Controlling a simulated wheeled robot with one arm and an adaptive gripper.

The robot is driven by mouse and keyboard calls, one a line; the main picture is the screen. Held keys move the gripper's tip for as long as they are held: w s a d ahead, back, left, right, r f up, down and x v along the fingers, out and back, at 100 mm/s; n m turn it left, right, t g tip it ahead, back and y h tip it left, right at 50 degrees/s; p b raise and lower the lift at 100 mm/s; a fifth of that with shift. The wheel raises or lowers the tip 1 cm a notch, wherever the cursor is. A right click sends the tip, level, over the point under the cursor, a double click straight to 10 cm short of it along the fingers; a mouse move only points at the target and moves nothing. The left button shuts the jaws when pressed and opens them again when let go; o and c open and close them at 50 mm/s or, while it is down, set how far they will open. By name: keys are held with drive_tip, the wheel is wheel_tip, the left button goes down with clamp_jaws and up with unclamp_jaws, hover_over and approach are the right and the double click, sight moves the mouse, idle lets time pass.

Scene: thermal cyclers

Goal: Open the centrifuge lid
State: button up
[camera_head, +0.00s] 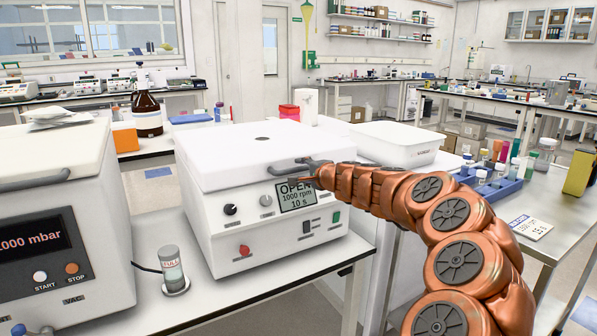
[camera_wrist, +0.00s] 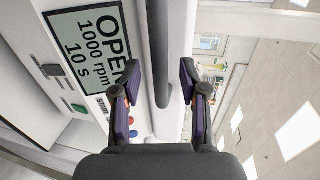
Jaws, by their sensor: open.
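The centrifuge (camera_head: 228,228) is a white box on the bench with a lit display (camera_head: 297,196) reading OPEN, 1000 rpm, 10 s. Its white lid (camera_head: 245,150) lies down flat on the body. A grey bar handle (camera_head: 290,167) runs along the lid's front edge. My gripper (camera_head: 318,172) is at the right part of this handle, partly hidden by my copper arm. In the wrist view my gripper (camera_wrist: 160,78) is open, with one finger on each side of the grey handle (camera_wrist: 159,45). A gap shows between the bar and the fingers.
A white box-shaped device (camera_head: 50,240) with a 1000 mbar display stands left of the centrifuge. A white tub (camera_head: 397,146) sits behind my arm. Tube racks (camera_head: 492,186) are on the right bench.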

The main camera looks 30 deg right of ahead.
drive_tip(key=shift+x, duration=1.35)
clamp_jaws()
